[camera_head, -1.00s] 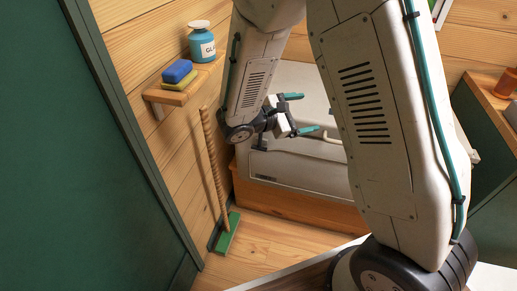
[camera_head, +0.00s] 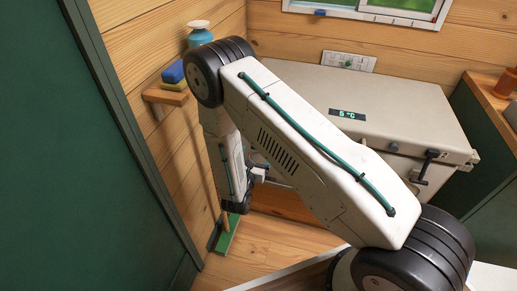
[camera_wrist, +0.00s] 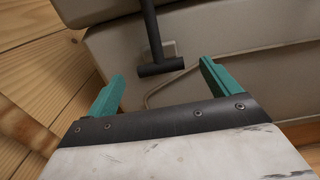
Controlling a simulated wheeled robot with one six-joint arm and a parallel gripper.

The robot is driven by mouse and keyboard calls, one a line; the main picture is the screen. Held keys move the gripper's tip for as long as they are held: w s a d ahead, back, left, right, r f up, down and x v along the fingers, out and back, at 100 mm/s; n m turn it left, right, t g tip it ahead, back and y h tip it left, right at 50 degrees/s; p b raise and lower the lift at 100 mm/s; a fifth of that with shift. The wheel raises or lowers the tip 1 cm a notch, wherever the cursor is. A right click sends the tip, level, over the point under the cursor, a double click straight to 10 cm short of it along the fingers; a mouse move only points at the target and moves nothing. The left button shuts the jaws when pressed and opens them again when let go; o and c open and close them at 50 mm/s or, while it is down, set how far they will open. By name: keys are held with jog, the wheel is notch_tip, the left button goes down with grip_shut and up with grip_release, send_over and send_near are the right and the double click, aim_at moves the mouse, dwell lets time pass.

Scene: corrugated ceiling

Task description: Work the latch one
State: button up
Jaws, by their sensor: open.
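A black T-shaped latch handle (camera_wrist: 160,66) hangs on the front of the beige cooler box in the wrist view. My gripper (camera_wrist: 162,72) is open, with its teal fingertips on either side of the handle's crossbar. I cannot tell how far the handle lies from the fingers in depth, and nothing is clamped. In the head view my gripper (camera_head: 258,174) is mostly hidden behind my arm, low by the box's left end. The box (camera_head: 385,100) is closed. Another black latch (camera_head: 426,166) shows at its right front; my arm hides the left front.
A wall shelf (camera_head: 165,97) with a blue and yellow sponge (camera_head: 174,73) and a teal bottle (camera_head: 200,37) is close to my arm. A green-headed broom (camera_head: 226,237) leans below it. A green panel (camera_head: 75,150) bounds the left; a counter (camera_head: 490,95) stands right.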

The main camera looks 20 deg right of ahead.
jog(key=shift+x, duration=1.9)
